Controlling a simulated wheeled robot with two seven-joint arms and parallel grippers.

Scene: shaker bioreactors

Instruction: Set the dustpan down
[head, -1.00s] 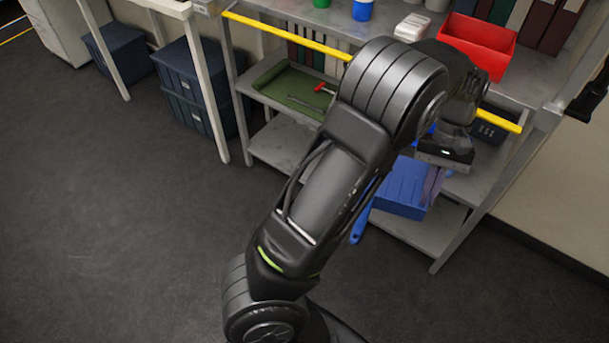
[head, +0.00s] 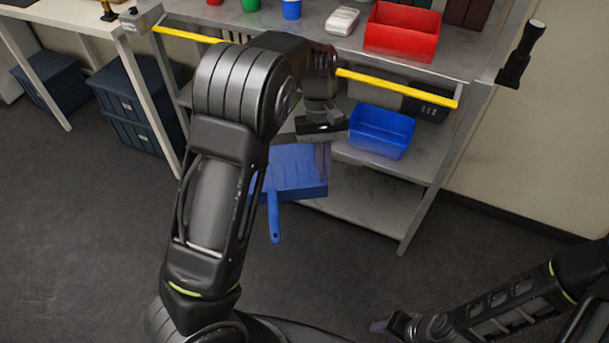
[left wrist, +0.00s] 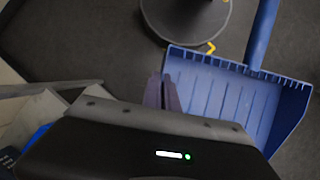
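The blue dustpan (head: 298,172) is in front of the lower shelves in the head view, its handle (head: 274,215) pointing down the picture towards me. It appears to hang clear of the floor. My left gripper (head: 323,162) is at the dustpan's right side in the head view. In the left wrist view its fingers (left wrist: 164,93) are close together at the pan's left side edge (left wrist: 222,98) and look shut on it; the exact contact is partly hidden. My right gripper (head: 380,326) is low at the right of the head view, away from the dustpan, its opening unclear.
A metal shelf unit (head: 425,150) with a yellow bar (head: 395,88) stands ahead. It carries a red bin (head: 402,32) on top and a blue bin (head: 381,130) below. Dark lidded boxes (head: 128,90) stand under a bench at left. The grey floor (head: 80,230) at left is clear.

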